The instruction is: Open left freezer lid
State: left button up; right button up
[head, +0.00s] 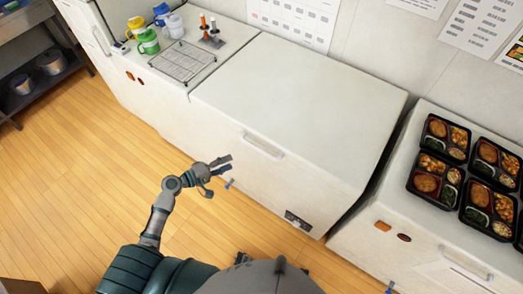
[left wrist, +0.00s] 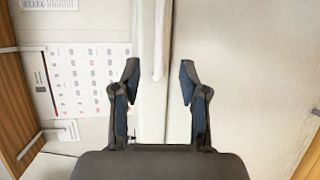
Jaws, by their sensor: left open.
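A white chest freezer with a closed flat lid (head: 305,100) stands in the middle of the head view. A pale bar handle (head: 262,147) sits on its front, near the lid edge. My left gripper (head: 222,172) is open and empty in front of this freezer, lower left of the handle in the picture. In the left wrist view, the open left gripper (left wrist: 159,82) has the pale handle bar (left wrist: 161,40) ahead, in line with the gap between its fingers. I see no contact. My right gripper is not in view.
A left white unit bears a wire rack (head: 183,62), colored cups (head: 148,42) and two bottles (head: 207,27). A right white unit bears black bento trays (head: 437,172). A dark shelf (head: 30,45) with pots is at far left. Wooden floor (head: 70,170) is clear.

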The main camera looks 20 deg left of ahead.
aim_at(259, 150)
pick_arm(q)
jog(key=x, duration=1.5)
jog(key=shift+f+p, duration=0.2)
jog(key=shift+p, duration=0.2)
jog(key=shift+a, duration=0.15)
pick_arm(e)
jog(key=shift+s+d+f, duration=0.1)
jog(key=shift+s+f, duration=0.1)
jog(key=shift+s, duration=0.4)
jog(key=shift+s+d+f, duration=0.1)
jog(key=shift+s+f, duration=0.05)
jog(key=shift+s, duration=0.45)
pick_arm(q)
grip_shut()
jog(key=shift+f, duration=0.1)
